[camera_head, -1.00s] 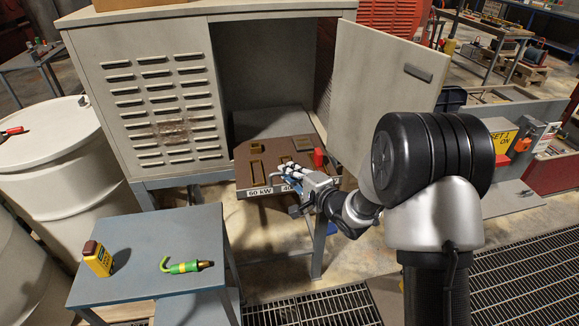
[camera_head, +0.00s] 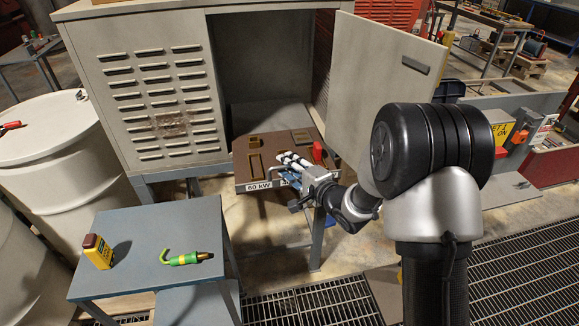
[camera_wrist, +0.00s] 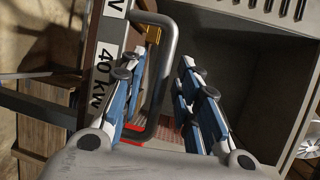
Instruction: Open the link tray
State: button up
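The link tray (camera_head: 278,151) is a brown panel low in the grey cabinet's opening. Its front edge carries a "60 kW" label and a second, partly hidden one. In the wrist view a "40 kW" label (camera_wrist: 103,72) shows beside a grey bent-bar handle (camera_wrist: 164,72). My gripper (camera_head: 285,160) is at the tray's front, over the handle. In the wrist view my gripper (camera_wrist: 160,68) is open, its blue-and-white fingers apart with the handle bar between them in the picture. Contact cannot be told. The left finger hides part of the handle.
The cabinet's right door (camera_head: 385,80) stands open behind my arm. A red knob (camera_head: 317,152) rises from the tray near my gripper. A small grey table (camera_head: 150,235) in front holds a yellow device (camera_head: 98,252) and a green hooked tool (camera_head: 186,259). White drums (camera_head: 45,150) stand left.

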jog(key=v, duration=1.2)
dwell(0.3)
